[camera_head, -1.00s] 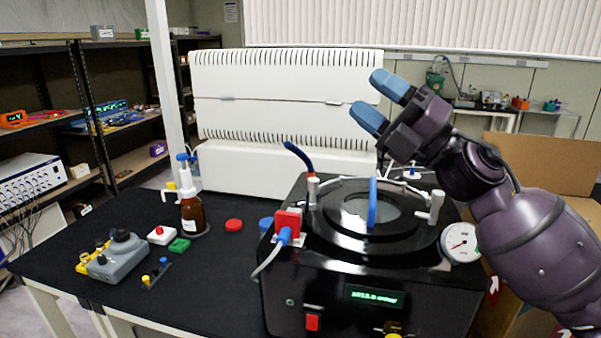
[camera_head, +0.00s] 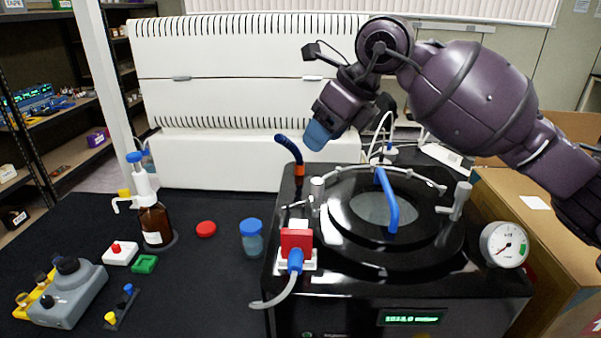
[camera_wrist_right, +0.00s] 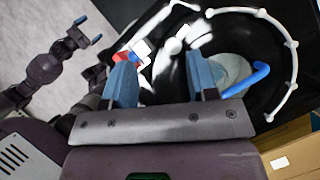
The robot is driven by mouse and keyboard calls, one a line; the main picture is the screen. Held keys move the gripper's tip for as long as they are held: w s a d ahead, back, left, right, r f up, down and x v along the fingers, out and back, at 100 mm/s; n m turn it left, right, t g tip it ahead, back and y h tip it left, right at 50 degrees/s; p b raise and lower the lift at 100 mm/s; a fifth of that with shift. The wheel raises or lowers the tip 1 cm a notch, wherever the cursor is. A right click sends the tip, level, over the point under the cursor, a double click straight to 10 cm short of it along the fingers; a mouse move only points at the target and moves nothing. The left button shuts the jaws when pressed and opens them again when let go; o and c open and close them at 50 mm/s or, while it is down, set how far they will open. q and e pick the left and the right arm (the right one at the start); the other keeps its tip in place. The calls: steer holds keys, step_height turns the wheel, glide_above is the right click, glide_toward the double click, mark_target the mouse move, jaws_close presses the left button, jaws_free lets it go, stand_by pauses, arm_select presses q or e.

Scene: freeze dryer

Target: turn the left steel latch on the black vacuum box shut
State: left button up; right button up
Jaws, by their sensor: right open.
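The black vacuum box (camera_head: 400,290) stands at the right of the table. Its left steel latch (camera_head: 317,193) stands upright beside the round lid, left of the blue lid handle (camera_head: 388,198). The right steel latch (camera_head: 460,198) is tilted. My right gripper (camera_head: 318,136) is above and behind the left latch, blue fingertips pointing down, not touching it. In the right wrist view my right gripper (camera_wrist_right: 162,82) is open and empty, with pale latch metal beyond the gap between its fingers. My left gripper (camera_wrist_right: 89,30) shows only there, fingers apart, away from the box.
A red switch block (camera_head: 297,240) with a blue plug sits close to the left latch. A dark blue hose (camera_head: 288,147) rises behind it. A gauge (camera_head: 504,244) is on the box's right. A blue-capped jar (camera_head: 252,238) and brown bottle (camera_head: 154,222) stand left.

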mark_target(319, 181)
steer(key=shift+h, duration=0.7)
steer(key=f, duration=0.3)
steer(key=w+f, duration=0.1)
steer(key=f, duration=0.6)
steer(key=shift+w+a+f, duration=0.3)
steer(key=shift+a+f, duration=0.05)
steer(key=shift+a, duration=0.05)
steer(key=c, duration=0.9)
